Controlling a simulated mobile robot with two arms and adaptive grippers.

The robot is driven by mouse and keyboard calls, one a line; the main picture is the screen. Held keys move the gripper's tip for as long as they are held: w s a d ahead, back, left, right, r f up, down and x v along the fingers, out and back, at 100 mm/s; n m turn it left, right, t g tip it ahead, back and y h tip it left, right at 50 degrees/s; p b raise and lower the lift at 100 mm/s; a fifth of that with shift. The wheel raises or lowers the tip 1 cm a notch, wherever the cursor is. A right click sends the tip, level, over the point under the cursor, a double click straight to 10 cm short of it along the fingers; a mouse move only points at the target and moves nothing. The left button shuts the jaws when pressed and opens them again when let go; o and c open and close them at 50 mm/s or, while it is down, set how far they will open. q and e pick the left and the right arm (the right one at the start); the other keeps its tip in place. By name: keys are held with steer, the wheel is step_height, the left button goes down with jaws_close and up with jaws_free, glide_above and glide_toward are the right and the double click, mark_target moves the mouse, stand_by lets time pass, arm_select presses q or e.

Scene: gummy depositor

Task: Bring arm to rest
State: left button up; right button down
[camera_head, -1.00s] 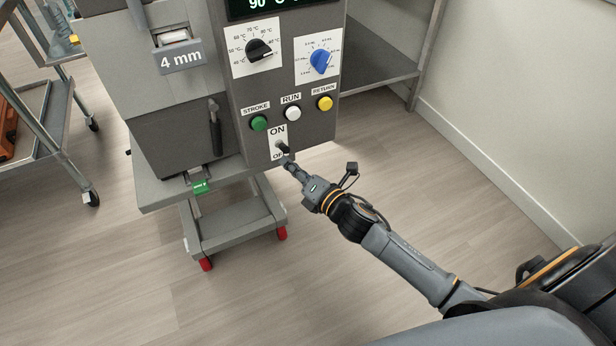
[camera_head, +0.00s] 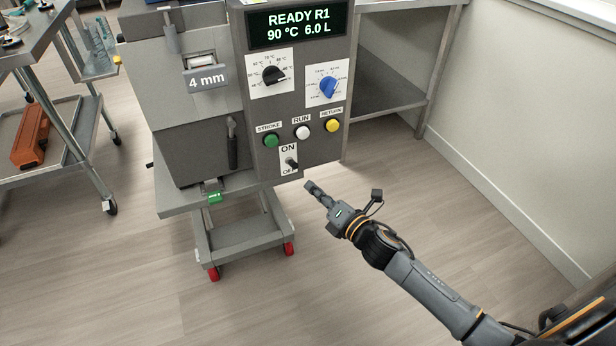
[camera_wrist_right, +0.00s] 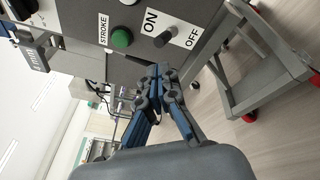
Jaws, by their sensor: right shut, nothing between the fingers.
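My right arm (camera_head: 422,284) comes in from the lower right in the head view. Its gripper (camera_head: 313,190) is shut and empty, just below and right of the ON/OFF switch (camera_head: 291,163), apart from the panel. In the right wrist view the closed fingers (camera_wrist_right: 160,80) point toward the machine, with the switch lever (camera_wrist_right: 163,38) beyond them. The depositor's display (camera_head: 298,24) reads "READY R1, 90 °C 6.0 L". My left gripper is not in view.
The depositor stands on a grey cart (camera_head: 240,232) with red wheels. A green STROKE button (camera_head: 271,140), white RUN button (camera_head: 302,132) and yellow RETURN button (camera_head: 332,126) sit above the switch. A shelf unit (camera_head: 395,95) stands behind. Floor (camera_head: 480,200) beside the arm is clear.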

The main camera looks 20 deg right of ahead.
steer(key=s+d+f+m+g+h, duration=0.1)
steer(key=s+f+m+g+h, duration=0.3)
steer(key=s+f+m, duration=0.7)
steer(key=s+d+f+m+g+h, duration=0.1)
steer(key=s+f+m+g+h, duration=0.1)
steer(key=s+f+m+g, duration=0.7)
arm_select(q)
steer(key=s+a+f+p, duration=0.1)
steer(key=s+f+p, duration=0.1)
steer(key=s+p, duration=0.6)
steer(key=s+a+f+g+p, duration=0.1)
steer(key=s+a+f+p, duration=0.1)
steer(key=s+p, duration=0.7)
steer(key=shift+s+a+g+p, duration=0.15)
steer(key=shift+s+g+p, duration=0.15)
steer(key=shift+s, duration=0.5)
arm_select(e)
steer(key=s+f+m+g, duration=0.1)
steer(key=s+f, duration=0.3)
steer(key=s, duration=0.5)
steer(key=s+f+m, duration=0.3)
steer(key=s+f, duration=0.1)
steer(key=s, duration=0.6)
steer(key=s+f+m+g, duration=0.1)
steer(key=s+f, duration=0.3)
steer(key=s, duration=0.6)
steer(key=shift+s+d+f+m+g+y, duration=0.25)
steer(key=shift+f+m+g+y, duration=0.1)
steer(key=shift+m, duration=0.35)
